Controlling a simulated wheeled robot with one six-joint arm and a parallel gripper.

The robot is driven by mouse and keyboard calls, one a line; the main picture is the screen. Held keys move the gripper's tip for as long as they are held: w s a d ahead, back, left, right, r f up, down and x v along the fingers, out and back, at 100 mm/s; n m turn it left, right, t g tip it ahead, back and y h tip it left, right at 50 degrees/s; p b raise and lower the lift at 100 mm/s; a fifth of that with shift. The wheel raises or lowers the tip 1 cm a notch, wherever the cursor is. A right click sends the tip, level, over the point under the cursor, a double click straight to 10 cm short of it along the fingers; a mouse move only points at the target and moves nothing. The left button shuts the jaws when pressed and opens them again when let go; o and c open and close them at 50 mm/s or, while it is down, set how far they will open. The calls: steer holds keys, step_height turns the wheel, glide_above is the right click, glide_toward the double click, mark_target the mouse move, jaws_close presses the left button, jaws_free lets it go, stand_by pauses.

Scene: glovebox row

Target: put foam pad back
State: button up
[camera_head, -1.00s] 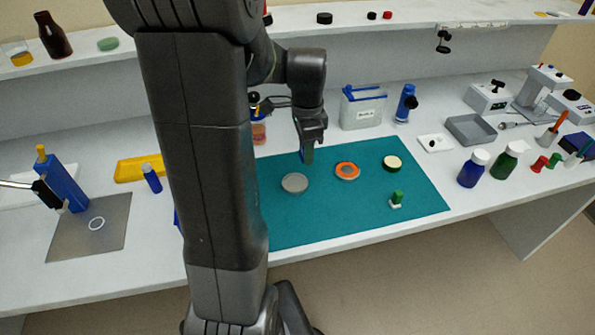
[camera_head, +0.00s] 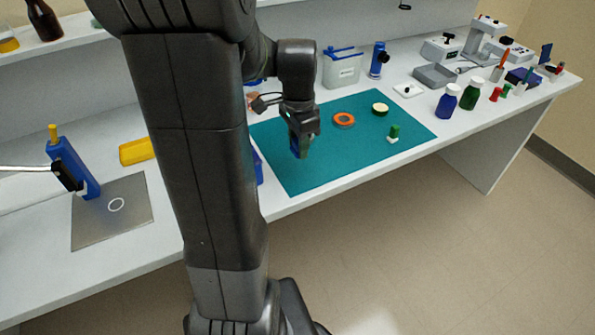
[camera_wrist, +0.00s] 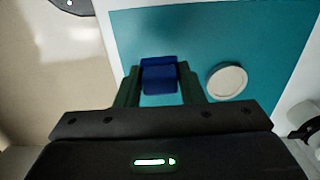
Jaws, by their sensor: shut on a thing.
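My gripper (camera_head: 302,150) is shut on a small dark blue block, which looks like the foam pad (camera_wrist: 158,75). In the wrist view the block sits between the two dark green fingers of my gripper (camera_wrist: 160,88). In the head view the gripper points down over the left part of the teal mat (camera_head: 315,178), and only a little blue shows at its tips. In the wrist view a pale round disc (camera_wrist: 227,81) lies on the mat, right of the block. My gripper and arm hide that part of the mat in the head view.
On the mat are an orange ring (camera_head: 344,120), a cream-topped round piece (camera_head: 380,109) and a green-topped piece (camera_head: 393,133). A blue bottle (camera_head: 447,102) and green bottle (camera_head: 471,95) stand to the right. A metal plate (camera_head: 90,225) with a white ring lies left.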

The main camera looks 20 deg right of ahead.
mark_target(299, 172)
step_height(299, 172, down, 7)
steer(key=shift+r, duration=0.15)
stand_by(0.4)
steer(key=shift+f+b, duration=0.25)
steer(key=shift+b, duration=0.1)
steer(key=o, duration=1)
steer(key=shift+r, duration=0.1)
steer(key=shift+c, duration=0.2)
steer(key=shift+r, duration=0.1)
step_height(299, 172, up, 12)
steer(key=shift+r+p, duration=0.1)
steer(key=shift+p, duration=0.55)
